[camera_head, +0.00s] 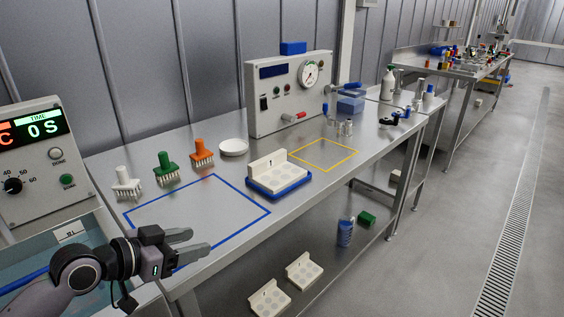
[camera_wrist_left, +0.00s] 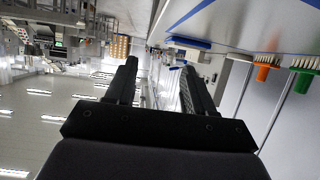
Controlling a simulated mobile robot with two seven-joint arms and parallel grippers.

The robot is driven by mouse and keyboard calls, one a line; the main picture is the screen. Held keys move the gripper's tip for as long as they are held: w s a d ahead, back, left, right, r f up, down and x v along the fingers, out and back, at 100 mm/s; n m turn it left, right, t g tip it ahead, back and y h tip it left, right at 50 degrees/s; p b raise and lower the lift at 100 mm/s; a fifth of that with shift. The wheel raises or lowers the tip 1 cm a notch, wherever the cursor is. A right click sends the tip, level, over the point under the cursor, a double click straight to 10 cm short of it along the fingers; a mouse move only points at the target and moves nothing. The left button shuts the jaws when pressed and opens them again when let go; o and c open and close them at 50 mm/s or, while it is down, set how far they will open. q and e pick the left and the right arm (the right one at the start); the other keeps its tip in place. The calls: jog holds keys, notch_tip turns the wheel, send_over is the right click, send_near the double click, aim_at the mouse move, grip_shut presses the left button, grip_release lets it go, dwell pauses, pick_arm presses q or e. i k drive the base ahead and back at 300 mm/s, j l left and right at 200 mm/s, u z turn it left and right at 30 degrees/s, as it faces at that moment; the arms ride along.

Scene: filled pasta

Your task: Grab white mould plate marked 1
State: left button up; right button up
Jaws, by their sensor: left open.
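A white mould plate (camera_head: 280,171) with round hollows and an upright back wall sits on a blue tray (camera_head: 282,192) on the bench. Two similar white mould plates lie on the lower shelf, one nearer (camera_head: 269,299) and one a little farther right (camera_head: 304,271). The marks on the plates are too small to read surely. My left gripper (camera_head: 198,241) is open and empty above the bench's front edge, left of the blue tray and apart from all the plates. Its two fingers also show in the left wrist view (camera_wrist_left: 160,78). My right gripper is not in view.
A blue outlined area (camera_head: 212,176) on the bench is mostly clear. White (camera_head: 127,186), green (camera_head: 165,170) and orange (camera_head: 201,153) pronged tools stand behind it, near a white round dish (camera_head: 234,147). A gauge box (camera_head: 290,92) stands at the back.

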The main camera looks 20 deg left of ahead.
aim_at(273, 174)
jog(key=i, duration=1.05)
